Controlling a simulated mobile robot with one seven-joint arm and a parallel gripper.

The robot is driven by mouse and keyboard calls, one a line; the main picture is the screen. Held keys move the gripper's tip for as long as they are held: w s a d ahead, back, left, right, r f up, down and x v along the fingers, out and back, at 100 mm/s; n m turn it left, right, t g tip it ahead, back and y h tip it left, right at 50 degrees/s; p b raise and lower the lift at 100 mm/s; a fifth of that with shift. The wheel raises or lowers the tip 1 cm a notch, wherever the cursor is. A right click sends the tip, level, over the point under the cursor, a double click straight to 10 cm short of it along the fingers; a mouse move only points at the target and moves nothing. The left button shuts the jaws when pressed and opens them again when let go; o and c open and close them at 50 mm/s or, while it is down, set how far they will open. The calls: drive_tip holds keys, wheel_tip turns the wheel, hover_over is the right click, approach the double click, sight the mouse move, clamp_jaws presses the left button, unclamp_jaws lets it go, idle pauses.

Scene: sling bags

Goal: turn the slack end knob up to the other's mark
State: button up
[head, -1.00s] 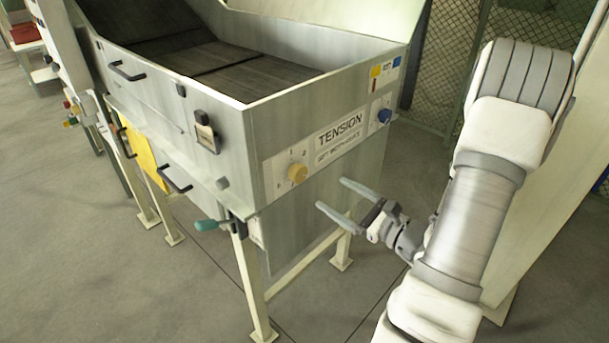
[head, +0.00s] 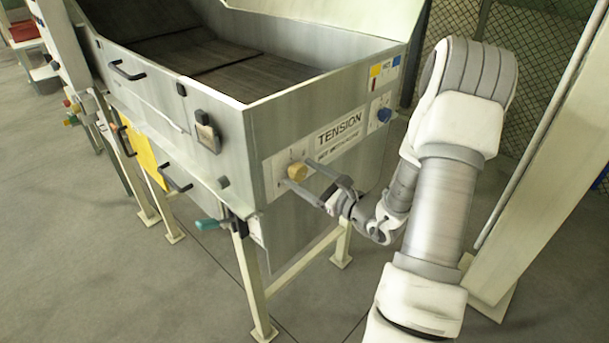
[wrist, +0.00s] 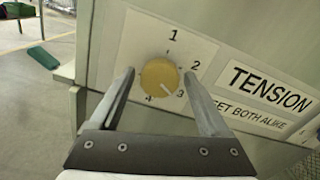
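The yellow end knob (head: 297,172) is on the front panel of the machine, left of the TENSION label. In the wrist view the yellow knob (wrist: 159,75) has a dial numbered 1 to 4, and its pale pointer line slants down right, towards the 3. The blue end knob (head: 384,115) is at the panel's right end; its setting is too small to read. My gripper (head: 296,174) is open, with its fingertips at either side of the yellow knob. In the wrist view my gripper (wrist: 158,74) shows gaps between both fingers and the knob.
The TENSION label (wrist: 270,90) lies right of the yellow dial, with "set both alike" under it. A cream post (head: 520,220) stands right of my arm.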

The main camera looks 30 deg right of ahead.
drive_tip(key=c, duration=1.1)
drive_tip(key=shift+c, duration=0.2)
drive_tip(key=shift+m+p, duration=0.3)
drive_tip(key=shift+m, duration=0.1)
drive_tip(key=m+p, duration=0.4)
drive_tip(key=m, duration=0.1)
drive_tip(key=shift+d+r, duration=0.1)
drive_tip(key=shift+r, duration=0.05)
drive_tip(key=m+p, duration=0.4)
drive_tip(key=m, duration=0.2)
drive_tip(key=shift+m, duration=0.4)
drive_tip(key=m+p, duration=0.4)
drive_tip(key=m, duration=0.1)
drive_tip(key=shift+d, duration=0.1)
drive_tip(key=m+p, duration=0.1)
drive_tip(key=m, duration=0.1)
drive_tip(key=m+p, duration=0.1)
drive_tip(key=m, duration=0.1)
drive_tip(key=m+p, duration=0.1)
drive_tip(key=m, duration=0.1)
drive_tip(key=shift+f, duration=0.3)
drive_tip(key=shift+m, duration=0.3)
